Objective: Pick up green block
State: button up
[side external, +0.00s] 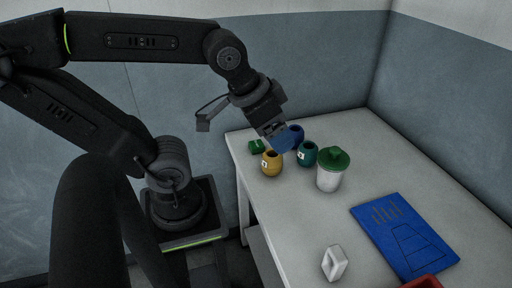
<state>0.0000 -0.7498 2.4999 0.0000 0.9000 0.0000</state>
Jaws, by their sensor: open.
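The green block (257,146) sits on the white table (348,138) near its far left corner, just behind a yellow cup. It is small and partly hidden by the cup. My gripper (284,146) hangs over the cups to the right of the green block, pointing down. Its blue fingertips overlap a blue cup in the picture. It is open, and nothing shows held in it. I cannot tell its exact height above the table.
A yellow cup (271,163), a blue cup (297,134) and a teal cup (307,154) stand close around the gripper. A white jar with a green lid (333,160) stands to their right. A blue board (404,235), a white frame-shaped piece (334,263) and a red object (424,282) lie nearer the front.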

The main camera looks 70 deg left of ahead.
jog(key=shift+o, duration=0.5)
jog(key=shift+a, duration=0.1)
jog(key=m+g+y, duration=0.4)
jog(key=m+g, duration=0.2)
jog(key=m, duration=1.2)
send_over(257, 144)
jog(key=d, duration=0.3)
notch_tip(257, 144, down, 26)
jog(key=shift+a+r, duration=0.1)
jog(key=shift+r, duration=0.15)
jog(key=shift+a+x, duration=0.2)
jog(key=shift+x, duration=1.35)
jog(key=shift+a+x, duration=0.25)
jog(key=shift+x, duration=1.3)
jog(key=shift+r, duration=0.15)
jog(key=shift+c, duration=0.4)
